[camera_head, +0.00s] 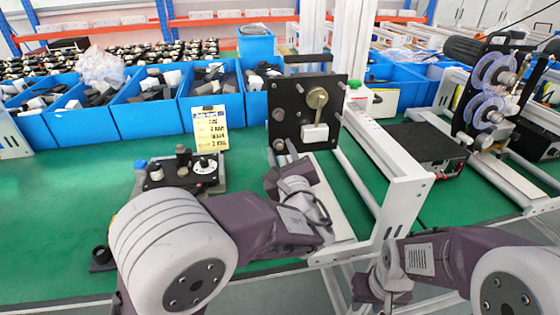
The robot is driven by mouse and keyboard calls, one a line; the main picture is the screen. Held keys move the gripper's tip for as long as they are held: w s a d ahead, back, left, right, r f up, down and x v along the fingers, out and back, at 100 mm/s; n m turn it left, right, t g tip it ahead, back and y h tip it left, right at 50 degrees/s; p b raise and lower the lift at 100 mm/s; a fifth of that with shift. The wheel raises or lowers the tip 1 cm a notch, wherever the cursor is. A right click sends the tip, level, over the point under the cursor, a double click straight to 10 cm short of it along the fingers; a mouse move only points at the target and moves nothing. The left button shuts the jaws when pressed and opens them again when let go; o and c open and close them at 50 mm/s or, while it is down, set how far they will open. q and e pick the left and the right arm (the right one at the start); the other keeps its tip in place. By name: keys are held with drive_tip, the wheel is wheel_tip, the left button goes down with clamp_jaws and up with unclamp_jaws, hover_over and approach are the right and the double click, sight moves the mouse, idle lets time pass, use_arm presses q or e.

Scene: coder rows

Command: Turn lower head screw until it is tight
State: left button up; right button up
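The coder head is an upright black plate (300,112) on a white frame, right of centre. It carries a brass-coloured round knob (317,97) with an arm and a pale block (315,133) below. Two small round screw-like parts sit at its left edge, an upper one (278,114) and a lower one (278,145). My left gripper (283,168) is just below the plate, close to the lower one; I cannot tell whether it touches. Its fingers are not clear. My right gripper (388,290) is low at the right, apart from the coder, its fingers unclear.
Blue bins (147,115) of parts line the back of the green table (60,205). A small fixture (185,170) with a yellow card (210,128) stands left of the coder. A white rail frame (405,190) and a reel machine (485,105) are at right.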

use_arm(q)
drive_tip(key=shift+r, duration=0.1)
idle(0.4)
clamp_jaws()
unclamp_jaws()
drive_tip(key=v, duration=0.5)
drive_tip(key=shift+b, duration=0.3)
